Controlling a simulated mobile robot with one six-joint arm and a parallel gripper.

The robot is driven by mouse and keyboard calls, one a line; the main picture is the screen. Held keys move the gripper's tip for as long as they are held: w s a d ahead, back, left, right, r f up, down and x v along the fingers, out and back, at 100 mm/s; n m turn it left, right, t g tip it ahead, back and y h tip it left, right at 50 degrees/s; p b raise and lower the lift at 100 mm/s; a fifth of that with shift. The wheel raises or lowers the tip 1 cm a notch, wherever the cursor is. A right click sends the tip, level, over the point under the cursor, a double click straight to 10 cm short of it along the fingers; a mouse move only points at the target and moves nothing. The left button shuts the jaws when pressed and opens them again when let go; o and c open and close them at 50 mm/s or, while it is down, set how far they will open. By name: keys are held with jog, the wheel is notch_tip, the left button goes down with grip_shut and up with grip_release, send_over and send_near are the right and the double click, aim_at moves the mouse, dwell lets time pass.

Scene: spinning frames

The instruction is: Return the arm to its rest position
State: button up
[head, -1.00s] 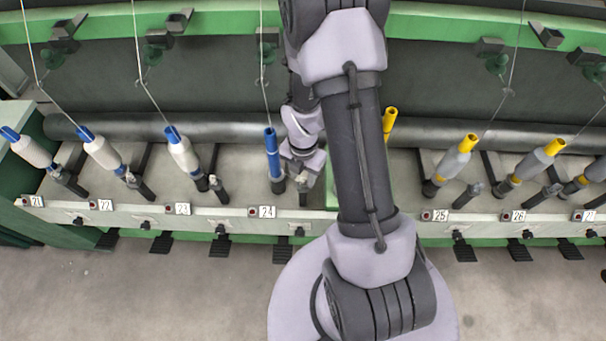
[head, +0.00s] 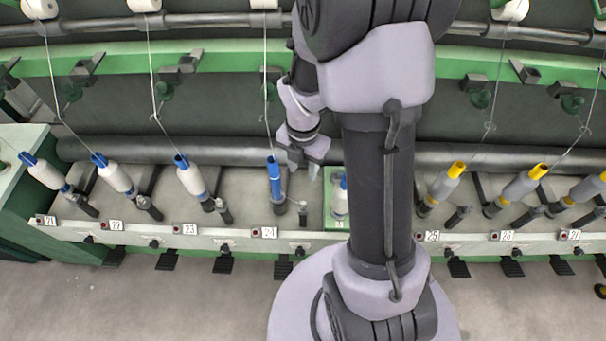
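My arm rises from its base at the lower middle and blocks part of the frame between the stations marked 24 and 25. My gripper (head: 303,170) hangs at the left of the arm, pointing down, with its two fingers apart and nothing seen between them. It is above and to the right of the bare blue tube (head: 275,181) at station 24, apart from it. A thread runs down to that tube's top.
The machine's long ledge (head: 150,229) carries white bobbins on blue tubes (head: 190,177) at left and grey ones with yellow tops (head: 442,184) at right. A green box (head: 337,224) holding a white bobbin with a blue top (head: 340,195) is partly behind my arm.

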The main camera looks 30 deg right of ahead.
jog(key=shift+r, duration=0.25)
dwell(0.3)
